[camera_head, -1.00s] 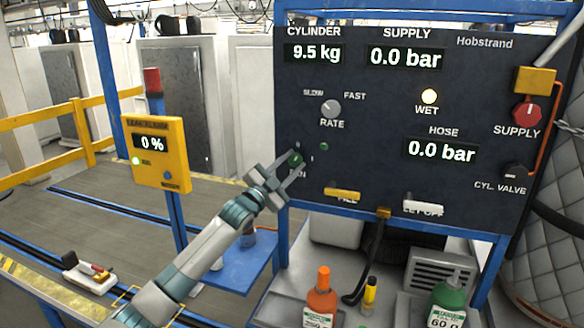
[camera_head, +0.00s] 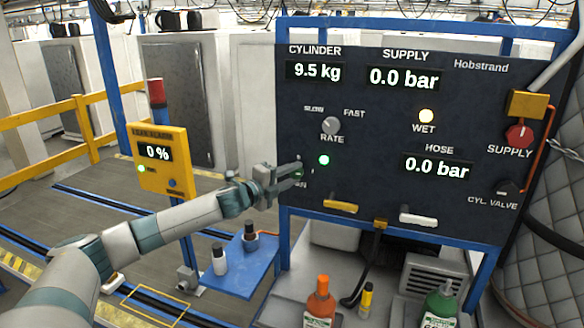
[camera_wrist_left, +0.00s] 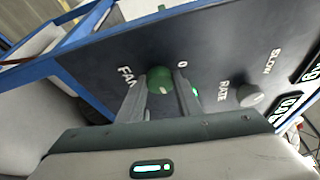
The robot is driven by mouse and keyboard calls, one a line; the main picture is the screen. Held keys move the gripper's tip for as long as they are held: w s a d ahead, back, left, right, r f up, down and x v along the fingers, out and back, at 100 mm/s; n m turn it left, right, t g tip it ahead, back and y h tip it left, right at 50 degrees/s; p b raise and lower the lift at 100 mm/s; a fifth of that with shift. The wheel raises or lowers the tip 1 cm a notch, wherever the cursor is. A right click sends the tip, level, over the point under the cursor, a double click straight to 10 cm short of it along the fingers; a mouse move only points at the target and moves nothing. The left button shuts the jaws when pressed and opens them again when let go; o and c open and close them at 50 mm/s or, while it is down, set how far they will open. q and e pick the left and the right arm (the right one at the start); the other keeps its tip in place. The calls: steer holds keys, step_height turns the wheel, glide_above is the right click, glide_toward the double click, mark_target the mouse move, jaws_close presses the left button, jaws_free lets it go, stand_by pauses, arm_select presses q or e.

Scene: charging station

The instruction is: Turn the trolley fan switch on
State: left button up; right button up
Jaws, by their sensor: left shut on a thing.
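The trolley's dark panel (camera_head: 370,120) stands in front of me. In the left wrist view the green fan knob (camera_wrist_left: 160,80) sits beside the "FAN" label, with a "0" mark near it. My left gripper (camera_wrist_left: 161,98) has one finger on each side of this knob and is shut on it. In the head view my left gripper (camera_head: 296,175) reaches the panel's lower left edge and hides most of the knob. The small green lamp (camera_head: 324,160) beside it is lit brightly. My right gripper is in neither view.
The grey rate knob (camera_head: 331,125) is above the lamp. Yellow (camera_head: 341,207) and white (camera_head: 418,218) handles stick out along the panel's lower edge. A yellow alarm box (camera_head: 160,160) stands left. Bottles stand on a blue shelf (camera_head: 240,268) and below the panel.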

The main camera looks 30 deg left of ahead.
arm_select(q)
steer(key=shift+m+g+p, duration=0.3)
steer(key=shift+m, duration=0.3)
steer(key=shift+f, duration=0.1)
steer(key=o, duration=1)
steer(key=shift+o, duration=0.2)
steer(key=shift+s, duration=0.1)
steer(key=s+a+r+b, duration=0.2)
steer(key=s+b, duration=1.3)
steer(key=s, duration=0.2)
steer(key=shift+a, duration=0.2)
